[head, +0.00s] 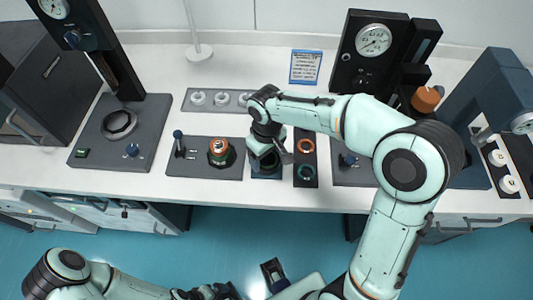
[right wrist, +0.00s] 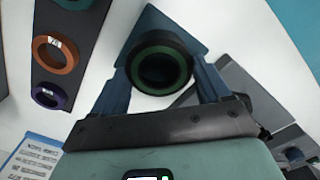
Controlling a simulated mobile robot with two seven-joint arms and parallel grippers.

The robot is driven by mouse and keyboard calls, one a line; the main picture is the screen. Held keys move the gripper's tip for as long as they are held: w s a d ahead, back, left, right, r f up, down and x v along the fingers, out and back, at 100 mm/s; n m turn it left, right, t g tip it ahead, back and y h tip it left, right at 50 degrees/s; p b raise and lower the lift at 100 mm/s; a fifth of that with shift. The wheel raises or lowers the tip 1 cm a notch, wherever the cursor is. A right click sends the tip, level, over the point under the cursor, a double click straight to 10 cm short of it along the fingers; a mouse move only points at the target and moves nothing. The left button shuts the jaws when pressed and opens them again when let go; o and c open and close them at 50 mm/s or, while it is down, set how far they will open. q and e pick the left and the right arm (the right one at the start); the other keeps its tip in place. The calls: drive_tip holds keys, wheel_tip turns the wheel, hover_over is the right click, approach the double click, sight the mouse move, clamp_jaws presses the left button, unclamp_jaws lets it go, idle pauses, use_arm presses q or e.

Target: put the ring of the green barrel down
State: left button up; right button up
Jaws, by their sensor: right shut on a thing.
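My right gripper (head: 270,160) is over the small dark blue pad (head: 267,174) on the bench. In the right wrist view the gripper (right wrist: 160,85) is shut on a black ring with a green inner band (right wrist: 134,64), one blue finger on each side. The blue pad (right wrist: 185,25) lies behind the ring there. I cannot tell whether the ring touches it. In the head view the gripper and wrist mostly hide the ring.
Right of the gripper, a dark strip holds an orange ring (head: 306,146) and a green ring (head: 306,172); a purple ring (right wrist: 50,95) shows in the wrist view. Left stands a fixture with an orange-topped part (head: 219,150). Behind is a grey strip with white knobs (head: 197,98).

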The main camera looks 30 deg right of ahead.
sight(267, 158)
drive_tip(key=o, duration=1.2)
drive_tip(key=shift+f, duration=0.1)
drive_tip(key=shift+o, duration=0.2)
drive_tip(key=shift+r, duration=0.25)
wheel_tip(267, 158, up, 12)
drive_tip(key=p, duration=0.2)
drive_tip(key=shift+f, duration=0.1)
